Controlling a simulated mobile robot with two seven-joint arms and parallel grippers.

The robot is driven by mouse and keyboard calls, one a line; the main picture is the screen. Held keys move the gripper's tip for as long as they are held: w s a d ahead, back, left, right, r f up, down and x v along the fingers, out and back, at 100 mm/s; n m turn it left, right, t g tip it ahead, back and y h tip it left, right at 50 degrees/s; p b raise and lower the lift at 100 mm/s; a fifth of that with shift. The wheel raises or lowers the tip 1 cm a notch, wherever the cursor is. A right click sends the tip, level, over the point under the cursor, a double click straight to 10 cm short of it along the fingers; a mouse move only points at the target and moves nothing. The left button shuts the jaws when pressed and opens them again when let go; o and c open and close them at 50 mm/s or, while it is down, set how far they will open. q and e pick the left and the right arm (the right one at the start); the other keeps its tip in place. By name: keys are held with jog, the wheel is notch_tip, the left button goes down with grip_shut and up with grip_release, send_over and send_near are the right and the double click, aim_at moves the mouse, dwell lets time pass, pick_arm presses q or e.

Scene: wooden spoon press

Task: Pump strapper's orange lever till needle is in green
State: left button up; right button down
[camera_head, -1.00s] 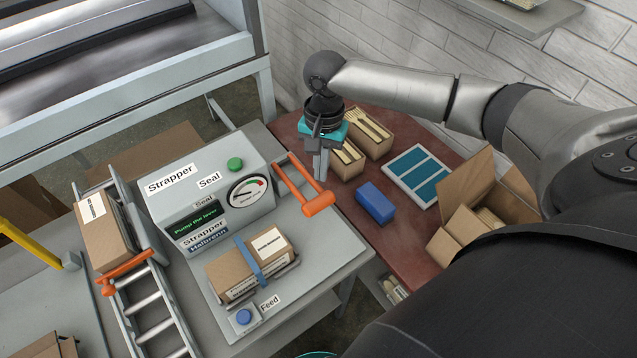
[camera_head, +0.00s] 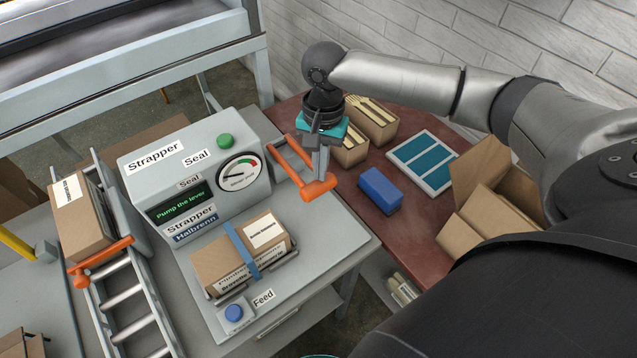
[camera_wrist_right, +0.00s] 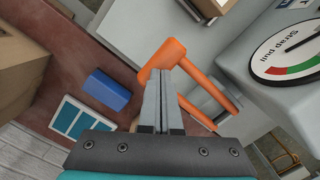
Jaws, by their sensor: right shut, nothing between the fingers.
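The grey strapper (camera_head: 195,150) stands on the bench, its screen (camera_head: 180,203) reading "Pump the lever". Its round gauge (camera_head: 239,174) also shows in the right wrist view (camera_wrist_right: 288,55). The needle lies on the white part, away from the green and red bands. The orange lever (camera_head: 319,188) slopes down from the strapper's right side to its cross handle, which shows in the right wrist view (camera_wrist_right: 165,58). My right gripper (camera_head: 320,175) is shut and empty, pointing down at the handle; I cannot tell whether it touches. My left gripper is out of view.
A strapped carton (camera_head: 240,255) sits in front of the strapper, near the blue Feed button (camera_head: 234,312). A blue box (camera_head: 380,190), tiled panel (camera_head: 422,162) and open cartons (camera_head: 490,200) lie on the red table. A roller conveyor (camera_head: 120,300) runs at left.

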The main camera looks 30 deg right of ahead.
jog(key=shift+f, duration=2.2)
jog(key=shift+w+d+r+p, duration=0.55)
jog(key=shift+w+d+p, duration=0.15)
jog(key=shift+d+p, duration=0.2)
jog(key=shift+w+d, duration=0.25)
jog(key=shift+d, duration=0.05)
notch_tip(320, 180, up, 15)
jog(key=w+d+p, duration=0.1)
jog(key=p, duration=0.2)
